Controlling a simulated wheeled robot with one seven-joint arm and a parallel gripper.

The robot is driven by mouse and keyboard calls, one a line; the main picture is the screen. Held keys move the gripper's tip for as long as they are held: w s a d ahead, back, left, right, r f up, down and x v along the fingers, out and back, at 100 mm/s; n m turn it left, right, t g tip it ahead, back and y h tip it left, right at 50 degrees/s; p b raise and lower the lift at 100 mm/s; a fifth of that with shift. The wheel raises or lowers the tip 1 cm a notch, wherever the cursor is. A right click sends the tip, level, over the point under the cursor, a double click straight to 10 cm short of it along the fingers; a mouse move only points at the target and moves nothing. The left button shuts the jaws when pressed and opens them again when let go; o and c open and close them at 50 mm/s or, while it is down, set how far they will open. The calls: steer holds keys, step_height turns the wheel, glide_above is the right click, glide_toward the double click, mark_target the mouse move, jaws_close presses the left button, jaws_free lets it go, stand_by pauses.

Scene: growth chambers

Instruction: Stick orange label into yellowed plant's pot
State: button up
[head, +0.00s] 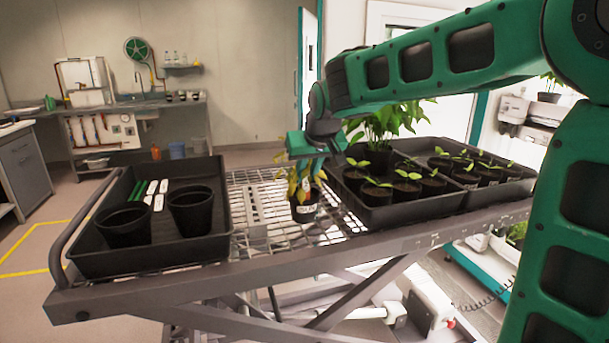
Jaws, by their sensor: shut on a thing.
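The yellowed plant (293,181) stands in a small black pot (304,211) on the wire rack, between two black trays. Its leaves are yellow-green and droop. My gripper (307,172) is right above this pot, pointing down among the leaves, shut on a slim label. A pale strip (306,189) of it shows just below the fingers, over the pot's upper part. No orange shows clearly. The leaves and fingers hide whether the strip's tip touches the soil.
The left tray (190,250) holds two empty black pots (124,225) and several white and green labels (152,187). The right trays (395,217) hold several seedling pots, close to my gripper. A tall leafy plant (385,122) stands behind.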

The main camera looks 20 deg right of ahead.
steer(key=shift+f, duration=1.2)
stand_by(0.8)
steer(key=o, duration=1)
steer(key=shift+c, duration=0.2)
steer(key=v, duration=1.8)
steer(key=shift+s+r, duration=0.25)
steer(key=shift+f, duration=0.1)
